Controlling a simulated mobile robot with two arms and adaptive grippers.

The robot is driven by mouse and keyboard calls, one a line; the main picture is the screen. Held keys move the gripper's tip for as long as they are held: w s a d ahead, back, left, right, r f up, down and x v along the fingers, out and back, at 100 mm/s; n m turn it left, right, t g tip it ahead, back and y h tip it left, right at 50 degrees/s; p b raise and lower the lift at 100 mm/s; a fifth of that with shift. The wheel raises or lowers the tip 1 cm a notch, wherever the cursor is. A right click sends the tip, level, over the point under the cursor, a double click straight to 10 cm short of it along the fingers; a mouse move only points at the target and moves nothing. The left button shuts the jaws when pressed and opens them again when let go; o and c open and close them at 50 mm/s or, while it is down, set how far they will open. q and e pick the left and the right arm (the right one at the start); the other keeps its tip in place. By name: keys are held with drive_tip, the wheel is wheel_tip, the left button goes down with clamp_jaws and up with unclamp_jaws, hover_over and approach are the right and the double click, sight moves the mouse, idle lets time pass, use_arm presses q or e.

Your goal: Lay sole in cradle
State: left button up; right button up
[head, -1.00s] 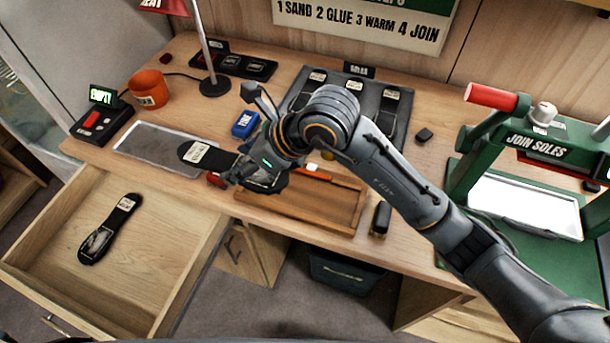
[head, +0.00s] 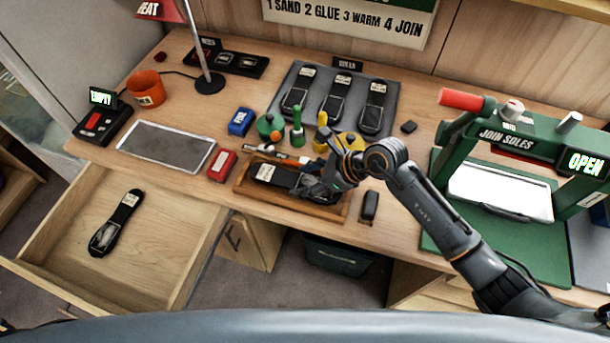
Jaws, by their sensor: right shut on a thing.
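A black sole with a white label (head: 265,172) lies lengthwise along the wooden cradle (head: 262,199), within its rim as seen from above. I cannot tell whether it rests on the cradle floor or hangs just above it. My right gripper (head: 322,186) is shut on the sole's right end, over the cradle's right half, and hides that end. My left gripper is not in view.
Behind the cradle stand several small bottles and tools (head: 297,138). More soles lie on a grey rack (head: 312,109). A red box (head: 222,165) is left of the cradle, a small black object (head: 369,206) right. The green press (head: 470,165) reads OPEN. Another sole (head: 116,222) lies in the open drawer (head: 150,262).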

drive_tip(key=shift+f, duration=0.35)
drive_tip(key=o, duration=1)
drive_tip(key=shift+f, duration=0.1)
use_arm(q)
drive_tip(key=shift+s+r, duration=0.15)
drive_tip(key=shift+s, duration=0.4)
use_arm(e)
drive_tip(key=shift+o, duration=0.2)
drive_tip(key=b+v, duration=0.3)
drive_tip(key=v, duration=0.8)
drive_tip(key=shift+d+b, duration=0.15)
drive_tip(key=shift+b, duration=0.25)
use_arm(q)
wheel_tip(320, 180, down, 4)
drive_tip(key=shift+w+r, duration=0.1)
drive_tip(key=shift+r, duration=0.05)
use_arm(e)
drive_tip(key=shift+s+d+r, duration=0.1)
drive_tip(key=shift+d+r, duration=0.05)
drive_tip(key=shift+r, duration=0.35)
